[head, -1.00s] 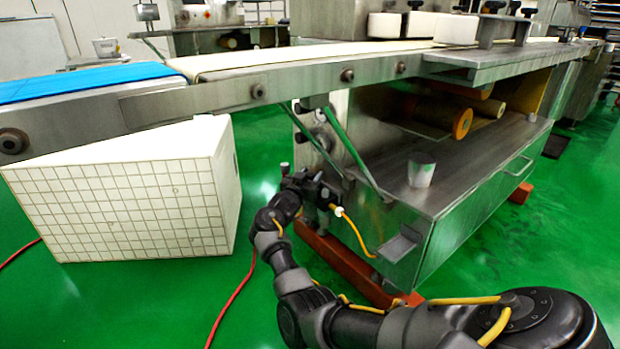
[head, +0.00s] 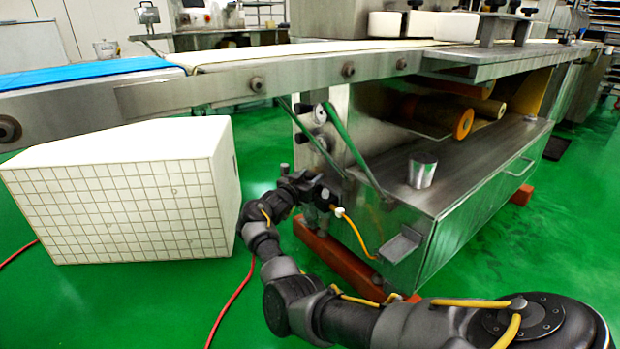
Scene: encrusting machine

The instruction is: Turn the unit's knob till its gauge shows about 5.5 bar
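My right arm reaches in from the lower right. Its gripper (head: 303,181) is small and dark beside the left end of the machine's steel base, next to dark fittings (head: 324,194) with a yellow hose. The fingers blend with these dark parts, so I cannot tell whether they are open or touching a knob. A small round pale face (head: 320,113), perhaps a gauge, shows on the machine's end panel above. Its reading is too small to make out. The unit's knob cannot be told apart clearly. My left gripper is not in view.
A conveyor (head: 290,70) with a blue belt section (head: 85,76) crosses above. A large white gridded block (head: 120,190) stands on the green floor at left. A metal cup (head: 422,173) sits on the steel base (head: 480,165). A red hose (head: 236,298) lies on the floor.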

